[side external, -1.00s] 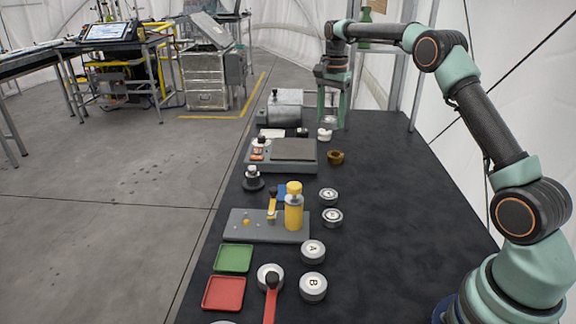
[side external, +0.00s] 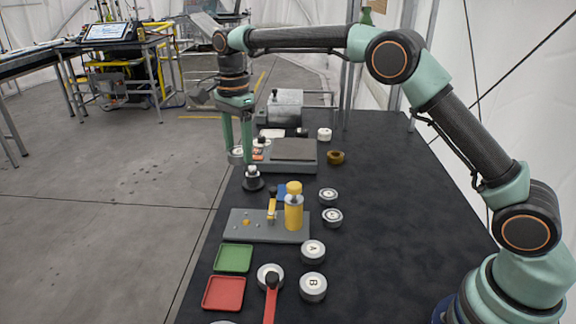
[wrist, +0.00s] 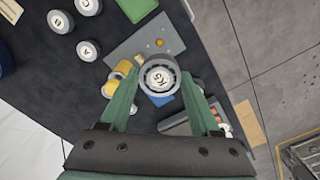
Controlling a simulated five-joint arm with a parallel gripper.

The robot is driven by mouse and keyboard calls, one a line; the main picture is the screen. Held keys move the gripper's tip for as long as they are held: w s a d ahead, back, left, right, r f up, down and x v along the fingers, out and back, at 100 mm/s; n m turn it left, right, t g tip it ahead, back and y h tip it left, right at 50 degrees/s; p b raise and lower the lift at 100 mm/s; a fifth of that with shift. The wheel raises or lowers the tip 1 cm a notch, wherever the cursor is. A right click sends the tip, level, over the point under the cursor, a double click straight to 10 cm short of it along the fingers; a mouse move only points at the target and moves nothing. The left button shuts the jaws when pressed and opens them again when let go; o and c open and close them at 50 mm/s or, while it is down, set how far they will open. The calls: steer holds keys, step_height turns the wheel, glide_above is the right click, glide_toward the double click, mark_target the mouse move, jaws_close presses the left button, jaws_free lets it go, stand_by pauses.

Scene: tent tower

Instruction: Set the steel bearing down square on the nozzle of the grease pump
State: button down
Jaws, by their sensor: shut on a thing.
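My gripper (side external: 237,138) is shut on the steel bearing (wrist: 160,76), a round grey ring with a pale, marked face. In the side view the bearing hangs low between the fingers, left of the grey scale-like box. In the wrist view its face looks roughly square to the camera. The grease pump appears to be the grey plate (side external: 238,231) with a yellow cylinder (side external: 294,212) and yellow lever. A small brass-coloured fitting (side external: 247,222) on the plate may be its nozzle; it also shows in the wrist view (wrist: 160,42). The bearing is apart from it, farther back.
A black stand with a pale top (side external: 253,180) is just in front of my gripper. The grey box (side external: 293,150) is beside it. Several lettered discs (side external: 313,252), a green tray (side external: 234,258), a red tray (side external: 223,293) and a red-handled tool (side external: 271,300) lie nearer.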

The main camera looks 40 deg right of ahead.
mark_target(246, 223)
step_height(246, 223, down, 18)
steer(key=shift+f, duration=0.2)
stand_by(0.4)
steer(key=shift+c, duration=0.6)
jaws_free()
steer(key=shift+f, duration=0.15)
